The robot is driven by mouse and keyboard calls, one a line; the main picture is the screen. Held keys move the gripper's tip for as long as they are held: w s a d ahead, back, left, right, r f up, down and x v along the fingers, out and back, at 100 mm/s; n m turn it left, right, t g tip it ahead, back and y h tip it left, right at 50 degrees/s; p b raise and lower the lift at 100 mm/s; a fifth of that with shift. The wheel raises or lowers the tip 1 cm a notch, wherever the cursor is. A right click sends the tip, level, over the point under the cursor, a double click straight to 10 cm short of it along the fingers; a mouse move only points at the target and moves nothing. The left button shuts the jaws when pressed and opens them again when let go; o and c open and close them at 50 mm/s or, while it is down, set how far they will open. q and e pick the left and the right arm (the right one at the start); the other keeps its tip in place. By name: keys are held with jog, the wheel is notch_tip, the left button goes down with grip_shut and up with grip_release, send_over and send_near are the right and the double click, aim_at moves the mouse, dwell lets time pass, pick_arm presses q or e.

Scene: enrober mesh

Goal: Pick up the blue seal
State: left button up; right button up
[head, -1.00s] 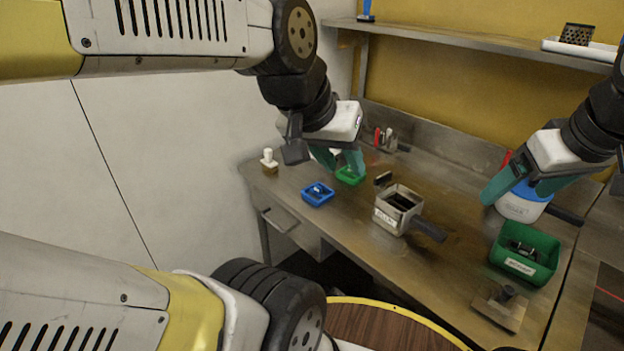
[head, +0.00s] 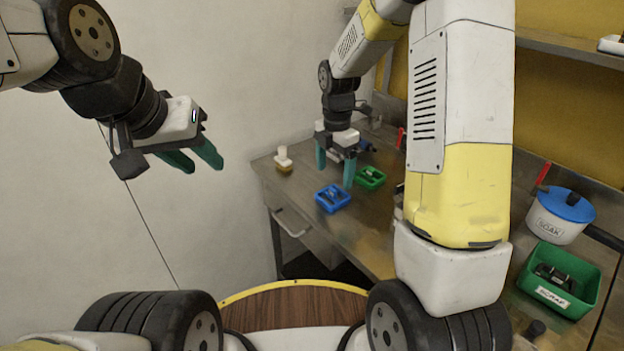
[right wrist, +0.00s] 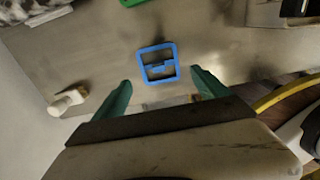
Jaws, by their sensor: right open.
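A blue square tray (head: 332,198) lies on the steel bench below my right gripper, with small parts in it. In the right wrist view it shows as a blue square frame (right wrist: 144,69) with a smaller blue piece (right wrist: 160,69) inside, which may be the blue seal; I cannot tell for sure. My right gripper (head: 335,177) is open and empty, its fingers pointing down above the bench beside the tray. In the right wrist view the tray lies ahead, between the lines of its two fingers (right wrist: 161,83). My left gripper (head: 203,169) is open and empty, off the bench to the left.
A green tray (head: 370,178) sits just behind the blue one. A white pot with a blue lid (head: 566,205) and a green bin (head: 540,270) stand at right. My right arm hides the bench's middle.

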aim_at(333, 189)
notch_tip(333, 189, down, 7)
jog(key=shift+w+f, duration=0.1)
dwell(0.3)
jog(key=shift+c, duration=0.5)
jog(key=c, duration=1.1)
